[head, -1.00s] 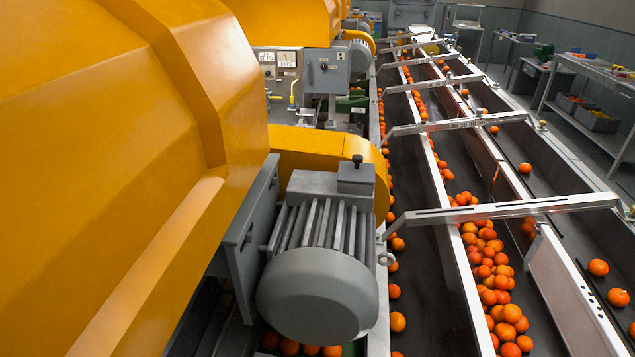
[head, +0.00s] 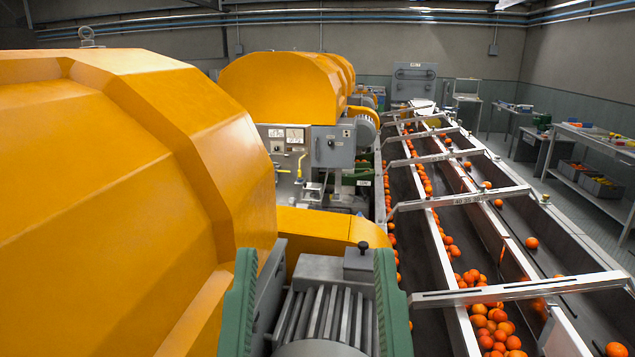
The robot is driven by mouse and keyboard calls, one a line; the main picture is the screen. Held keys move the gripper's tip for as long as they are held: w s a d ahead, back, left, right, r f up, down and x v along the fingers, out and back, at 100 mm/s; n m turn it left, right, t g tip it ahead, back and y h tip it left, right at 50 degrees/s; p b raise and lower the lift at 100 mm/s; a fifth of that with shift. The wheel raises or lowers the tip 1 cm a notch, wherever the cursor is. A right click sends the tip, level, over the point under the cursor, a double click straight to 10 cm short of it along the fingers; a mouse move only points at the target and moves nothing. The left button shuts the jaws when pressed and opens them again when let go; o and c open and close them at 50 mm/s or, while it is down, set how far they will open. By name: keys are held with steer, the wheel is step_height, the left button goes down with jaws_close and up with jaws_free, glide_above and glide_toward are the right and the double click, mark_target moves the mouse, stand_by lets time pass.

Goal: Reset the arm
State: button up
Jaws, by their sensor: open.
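My gripper (head: 316,262) shows at the bottom of the head view as two upright green fingers with ribbed outer edges. They are wide apart and nothing is held between them. Between them in the picture I see a grey finned motor (head: 325,312) beside a yellow cover. I cannot tell how far the fingers are from the motor. The rest of my arm is not in view.
Large yellow extractor housings (head: 130,170) fill the left side. A grey control box (head: 333,146) stands beyond. Conveyor channels with oranges (head: 492,325) run away on the right under metal crossbars (head: 520,291). Work tables (head: 590,141) stand at the far right.

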step_height(320, 180, up, 28)
steer(key=p, duration=2.3)
steer(key=shift+w+f, duration=0.15)
steer(key=shift+w, duration=0.05)
steer(key=shift+o, duration=0.2)
steer(key=shift+a+f, duration=0.1)
steer(key=shift+o, duration=0.3)
steer(key=shift+f, duration=0.1)
